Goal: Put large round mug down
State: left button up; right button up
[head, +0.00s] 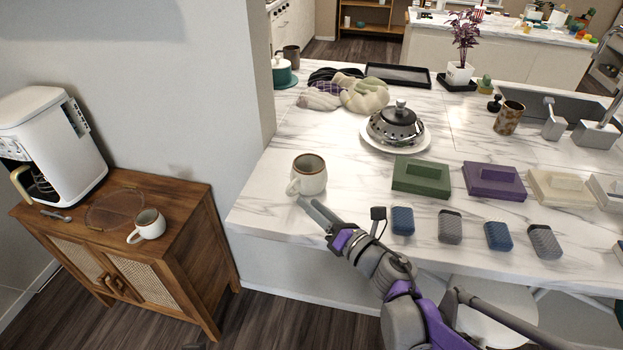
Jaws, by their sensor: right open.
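A large round mug (309,175), cream with a brown rim, stands upright on the white marble counter (270,205) near its left front corner. Its handle points to the lower left. My right gripper (316,212) is open just in front of the mug, its fingers pointing towards the mug's base and handle. The fingers look empty; whether a fingertip touches the mug I cannot tell. A second, smaller white mug (149,224) stands on the wooden cane cabinet (185,215) at the left. My left gripper is not in view.
A silver domed dish on a white plate (396,146) stands behind the mug. Green (421,177) and purple (494,180) boxes and several small blue and grey blocks (402,221) lie to the right. A white coffee maker (54,140) stands on the cabinet. The counter left of the mug is clear.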

aim_at(291, 189)
jog(key=x, duration=0.6)
jog(key=shift+w+a+f, duration=0.2)
jog(key=shift+f, duration=0.05)
grip_shut()
dwell(1.2)
